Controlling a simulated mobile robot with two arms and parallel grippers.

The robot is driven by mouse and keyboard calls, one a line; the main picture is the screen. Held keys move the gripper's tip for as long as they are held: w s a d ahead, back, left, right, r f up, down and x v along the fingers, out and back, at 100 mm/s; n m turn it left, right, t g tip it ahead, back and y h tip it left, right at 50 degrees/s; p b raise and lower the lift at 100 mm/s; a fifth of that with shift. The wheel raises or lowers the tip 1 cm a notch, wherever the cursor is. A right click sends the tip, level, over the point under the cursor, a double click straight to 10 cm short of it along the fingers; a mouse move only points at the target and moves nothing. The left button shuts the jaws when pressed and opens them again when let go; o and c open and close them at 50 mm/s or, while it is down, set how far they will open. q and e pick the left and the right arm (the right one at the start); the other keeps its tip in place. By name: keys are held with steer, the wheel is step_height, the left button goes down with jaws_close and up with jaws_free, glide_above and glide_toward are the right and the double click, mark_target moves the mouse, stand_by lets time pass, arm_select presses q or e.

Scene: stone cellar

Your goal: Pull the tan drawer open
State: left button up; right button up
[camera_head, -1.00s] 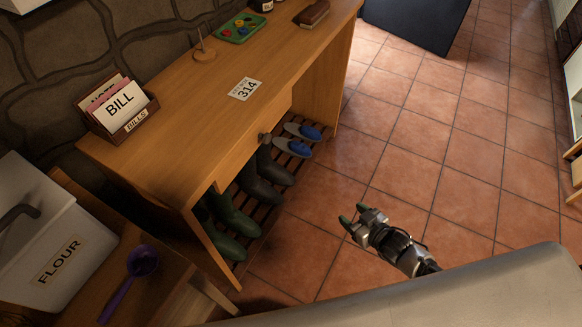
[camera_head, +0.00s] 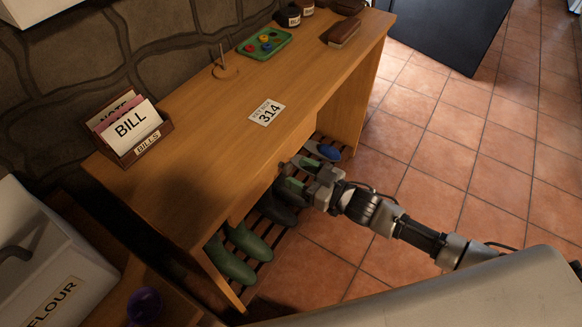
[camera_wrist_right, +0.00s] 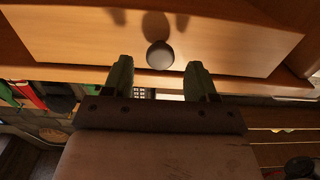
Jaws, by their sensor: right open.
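The tan drawer (camera_head: 250,196) sits under the top of the wooden desk (camera_head: 190,130) and looks closed. In the right wrist view its plain front (camera_wrist_right: 235,45) fills the upper part, with a round dark knob (camera_wrist_right: 160,55) near the middle. My right gripper (camera_head: 293,174) is at the drawer front. Its two fingers (camera_wrist_right: 159,70) are apart, one on each side of the knob's line, with nothing between them. The knob lies at or just beyond the fingertips; I cannot tell if they touch. In the head view my gripper hides the knob. My left gripper is not in view.
Green boots (camera_head: 245,245), dark boots (camera_head: 277,212) and blue-tipped shoes (camera_head: 328,151) stand on a slatted rack under the desk. A bill holder (camera_head: 150,140) and a 314 card (camera_head: 266,112) are on the desktop. The tiled floor (camera_head: 430,150) in front is clear.

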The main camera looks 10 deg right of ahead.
steer(key=shift+x, duration=1.4)
jaws_close()
